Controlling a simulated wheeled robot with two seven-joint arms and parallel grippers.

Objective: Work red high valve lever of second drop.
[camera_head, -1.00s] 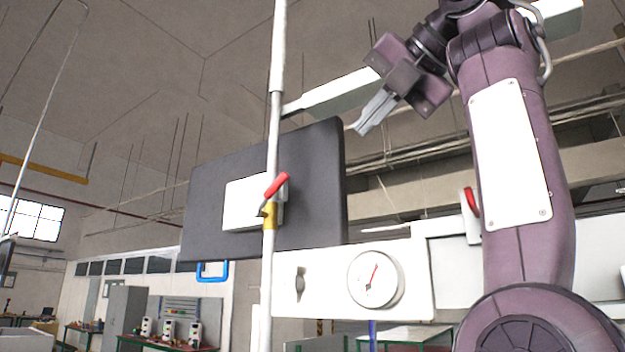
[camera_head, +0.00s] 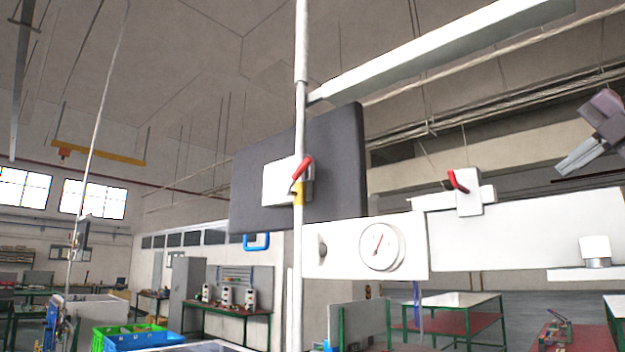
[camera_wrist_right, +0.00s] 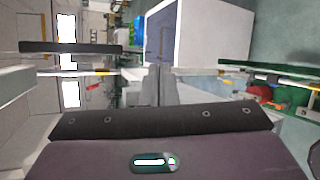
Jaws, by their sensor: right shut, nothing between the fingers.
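A red lever (camera_head: 302,167) sits on a valve with a yellow fitting (camera_head: 298,194) on the white vertical pipe (camera_head: 300,110). It tilts up to the right. A second red lever (camera_head: 458,181) is on a white block further right, above the white panel, tilted up to the left. I cannot tell which belongs to the second drop. My right gripper (camera_head: 566,167) is shut and empty at the right edge, well apart from both levers. Its fingers also show in the right wrist view (camera_wrist_right: 160,85). My left gripper is not in view.
A dark flat box (camera_head: 340,150) stands behind the pipe. A white beam (camera_head: 440,48) runs up to the right. A round gauge (camera_head: 381,245) is on the white panel (camera_head: 520,235). Tables and crates stand on the floor below. The space between the right lever and my gripper looks free.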

